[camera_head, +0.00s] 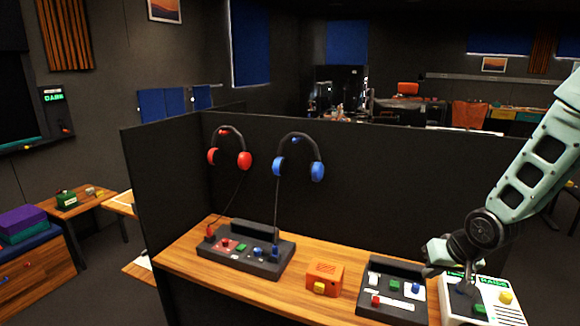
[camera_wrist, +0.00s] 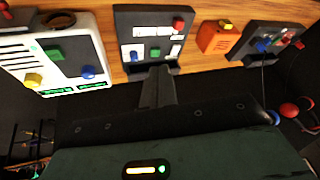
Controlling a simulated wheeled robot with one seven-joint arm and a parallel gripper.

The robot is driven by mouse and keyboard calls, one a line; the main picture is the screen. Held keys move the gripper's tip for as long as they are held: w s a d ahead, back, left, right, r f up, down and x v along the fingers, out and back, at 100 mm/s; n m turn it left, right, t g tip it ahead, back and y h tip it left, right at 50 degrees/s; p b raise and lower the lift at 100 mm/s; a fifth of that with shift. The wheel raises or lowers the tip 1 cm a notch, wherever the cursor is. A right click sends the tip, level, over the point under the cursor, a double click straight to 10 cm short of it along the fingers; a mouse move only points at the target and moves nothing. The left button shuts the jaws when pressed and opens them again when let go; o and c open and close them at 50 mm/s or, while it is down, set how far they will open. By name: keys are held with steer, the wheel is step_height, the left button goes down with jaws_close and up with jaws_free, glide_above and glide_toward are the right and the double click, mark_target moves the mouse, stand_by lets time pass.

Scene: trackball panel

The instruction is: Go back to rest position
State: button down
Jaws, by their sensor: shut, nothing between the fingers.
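My gripper (camera_head: 447,262) is at the right in the head view, low over the wooden desk, at the left edge of a white panel (camera_head: 512,312) and close to a black button panel (camera_head: 398,308). In the wrist view the shut gripper fingers (camera_wrist: 157,72) point at the near edge of the black panel (camera_wrist: 122,20). The fingers hold nothing. The white panel (camera_wrist: 25,22) shows at the left of the wrist view, with yellow, green and blue knobs. I cannot tell whether the fingers touch the black panel.
An orange box (camera_head: 325,272) with a yellow button stands left of the black panel. Further left is a black console (camera_head: 262,265). Red headphones (camera_head: 246,160) and blue headphones (camera_head: 317,171) hang on the dark partition (camera_head: 375,170) behind the desk (camera_head: 190,255).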

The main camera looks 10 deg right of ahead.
steer(key=s+a+r+n+g, duration=0.1)
steer(key=s+a+r+n, duration=0.2)
steer(key=a, duration=0.7)
steer(key=s+a+r+n+g+b, duration=0.1)
steer(key=s+a+r+n+g, duration=0.1)
steer(key=s+a, duration=0.6)
steer(key=s+a+r+n+g, duration=0.2)
steer(key=s+a+r+n, duration=0.2)
steer(key=s+a, duration=0.5)
steer(key=s+n, duration=0.1)
steer(key=s, duration=0.4)
steer(key=shift+r+b, duration=0.35)
